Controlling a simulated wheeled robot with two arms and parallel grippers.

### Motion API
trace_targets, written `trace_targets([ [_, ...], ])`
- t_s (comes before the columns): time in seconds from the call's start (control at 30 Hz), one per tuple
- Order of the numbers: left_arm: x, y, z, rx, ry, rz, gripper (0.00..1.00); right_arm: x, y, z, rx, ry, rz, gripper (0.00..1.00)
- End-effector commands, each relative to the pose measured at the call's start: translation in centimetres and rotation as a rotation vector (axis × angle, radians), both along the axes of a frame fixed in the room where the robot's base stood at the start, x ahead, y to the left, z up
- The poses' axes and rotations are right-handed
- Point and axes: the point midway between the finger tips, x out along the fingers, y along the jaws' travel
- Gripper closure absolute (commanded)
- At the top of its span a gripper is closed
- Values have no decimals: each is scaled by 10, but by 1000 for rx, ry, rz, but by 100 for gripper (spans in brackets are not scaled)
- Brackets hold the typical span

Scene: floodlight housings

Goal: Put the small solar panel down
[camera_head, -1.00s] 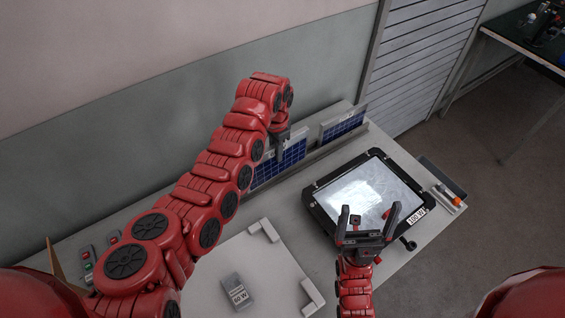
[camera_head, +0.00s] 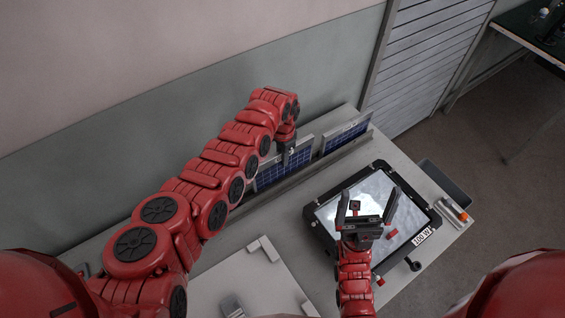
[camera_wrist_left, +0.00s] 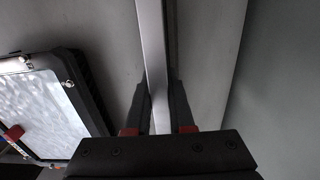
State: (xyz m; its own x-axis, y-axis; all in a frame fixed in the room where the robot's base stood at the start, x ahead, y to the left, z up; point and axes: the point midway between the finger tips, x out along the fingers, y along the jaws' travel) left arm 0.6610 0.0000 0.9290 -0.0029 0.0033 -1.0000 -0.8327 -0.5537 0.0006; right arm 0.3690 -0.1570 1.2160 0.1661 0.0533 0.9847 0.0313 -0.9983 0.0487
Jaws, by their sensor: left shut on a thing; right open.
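My left gripper (camera_head: 286,158) is shut on a blue-celled solar panel (camera_head: 268,174), taken here as the small one. The panel stands upright at the long rail (camera_head: 310,163) along the back of the bench. Whether its lower edge rests in the rail is hard to tell. In the left wrist view the panel's pale edge (camera_wrist_left: 152,50) runs between the two fingers (camera_wrist_left: 157,105). A second solar panel (camera_head: 346,133) stands further right at the same rail. My right gripper (camera_head: 367,205) is open and empty, above the floodlight housing.
The black-framed floodlight housing (camera_head: 325,222) with its bright glass lies on the bench right of centre. A pale plate with corner blocks (camera_head: 262,249) is at the front left. A dark bin (camera_head: 444,181) and an orange-ended tool (camera_head: 456,211) are at the right edge. A wall is behind.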

Motion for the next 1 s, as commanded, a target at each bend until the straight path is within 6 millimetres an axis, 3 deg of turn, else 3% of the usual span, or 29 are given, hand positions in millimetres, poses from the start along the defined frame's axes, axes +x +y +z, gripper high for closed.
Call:
trace_targets([
  [0.3, 0, -1, -37, 0, -1, -1, 100, 0, 0, -11, 0, 0, 0, 0],
  [0.77, 0, 0, -43, -2, -2, 2, 100, 0, 0, -16, 0, 0, 0, 0],
  [0.8, 0, 0, -42, -2, 0, 2, 74, 0, 0, -15, 0, 0, 0, 0],
  [0.93, 0, 0, -42, -2, 0, 2, 50, 0, 0, -14, 0, 0, 0, 0],
  [1.0, 0, 0, -42, -2, 0, 2, 49, 0, 0, -14, 0, 0, 0, 0],
])
